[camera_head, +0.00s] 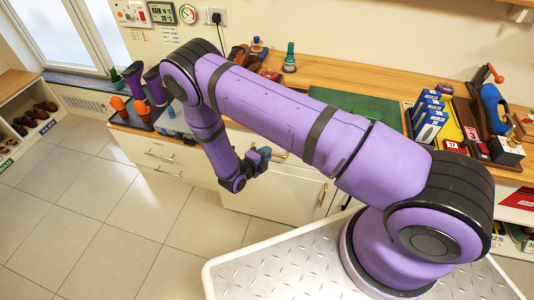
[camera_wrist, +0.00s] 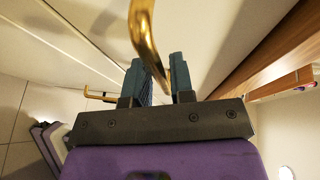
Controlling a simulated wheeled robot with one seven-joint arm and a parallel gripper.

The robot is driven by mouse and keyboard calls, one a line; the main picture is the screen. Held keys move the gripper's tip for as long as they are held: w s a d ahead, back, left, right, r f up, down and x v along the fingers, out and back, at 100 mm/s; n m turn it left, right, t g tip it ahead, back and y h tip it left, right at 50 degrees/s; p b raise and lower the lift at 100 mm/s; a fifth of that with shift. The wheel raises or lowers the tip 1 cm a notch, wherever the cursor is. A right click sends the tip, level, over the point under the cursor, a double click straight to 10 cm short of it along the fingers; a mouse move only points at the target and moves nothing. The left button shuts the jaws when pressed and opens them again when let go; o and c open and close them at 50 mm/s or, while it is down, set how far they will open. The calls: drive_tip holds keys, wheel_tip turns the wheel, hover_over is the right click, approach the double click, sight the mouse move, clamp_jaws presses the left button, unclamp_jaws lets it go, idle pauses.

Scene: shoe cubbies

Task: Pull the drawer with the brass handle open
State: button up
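The brass handle (camera_wrist: 143,28) is a curved bar that fills the upper middle of the wrist view. It also shows in the head view (camera_head: 282,154), on a white drawer front under the wooden worktop. My gripper (camera_wrist: 160,68) is at this handle, with one dark teal finger on each side of the bar. The fingers stand apart with the bar running down between them. I cannot tell whether either finger touches it. In the head view my gripper (camera_head: 262,156) is just left of the handle. The drawer front looks flush with the cabinet.
Another brass handle (camera_wrist: 98,97) is farther left in the wrist view. White drawers (camera_head: 160,156) stand left of my gripper. Boxes (camera_head: 430,120) and tools crowd the right of the worktop (camera_head: 355,92). The tiled floor (camera_head: 150,215) is clear.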

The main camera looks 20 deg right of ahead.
drive_tip(key=shift+w+d, duration=0.2)
drive_tip(key=shift+d, duration=0.2)
drive_tip(key=shift+c, duration=0.2)
clamp_jaws()
drive_tip(key=shift+s, duration=0.1)
drive_tip(key=s+a, duration=0.8)
drive_tip(key=s, duration=0.3)
drive_tip(key=s+a, duration=0.9)
drive_tip(key=s, duration=0.3)
drive_tip(key=shift+s, duration=0.2)
drive_tip(key=shift+a, duration=0.1)
drive_tip(key=shift+o, duration=0.2)
unclamp_jaws()
